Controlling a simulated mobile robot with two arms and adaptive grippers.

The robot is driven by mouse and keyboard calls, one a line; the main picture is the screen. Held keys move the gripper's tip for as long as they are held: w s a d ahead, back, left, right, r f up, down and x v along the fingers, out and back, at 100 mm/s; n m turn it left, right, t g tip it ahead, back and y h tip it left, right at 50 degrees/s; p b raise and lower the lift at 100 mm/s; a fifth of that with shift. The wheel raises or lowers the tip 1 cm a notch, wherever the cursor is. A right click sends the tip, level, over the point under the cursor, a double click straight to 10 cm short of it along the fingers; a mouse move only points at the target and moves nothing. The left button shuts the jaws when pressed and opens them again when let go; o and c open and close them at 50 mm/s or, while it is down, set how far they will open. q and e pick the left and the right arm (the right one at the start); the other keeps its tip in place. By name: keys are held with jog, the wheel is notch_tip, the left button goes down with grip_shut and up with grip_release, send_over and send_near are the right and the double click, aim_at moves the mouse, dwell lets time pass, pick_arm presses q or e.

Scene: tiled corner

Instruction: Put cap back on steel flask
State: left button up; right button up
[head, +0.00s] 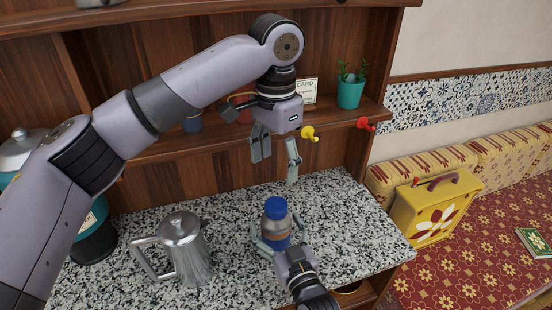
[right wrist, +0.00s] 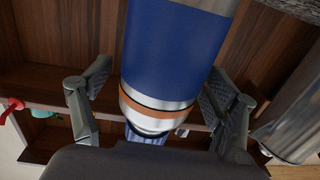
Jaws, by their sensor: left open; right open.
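The steel flask (head: 276,238) stands upright on the speckled counter, with a blue body and a steel and orange band near its neck. The blue cap (head: 276,208) sits on top of it; I cannot tell whether it is fully seated. In the right wrist view the flask (right wrist: 175,50) appears upside down, with the ribbed cap (right wrist: 147,137) partly hidden behind my gripper's body. My right gripper (head: 278,248) is open, its fingers on either side of the flask, apart from it. My left gripper (head: 276,168) is open and empty above the cap.
A steel coffee pot (head: 184,245) stands left of the flask on the counter (head: 348,215). Behind is a wooden shelf with a teal plant pot (head: 350,92) and a card (head: 307,88). Yellow (head: 308,133) and red (head: 366,124) hooks project from the shelf edge.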

jog(key=v, duration=1.2)
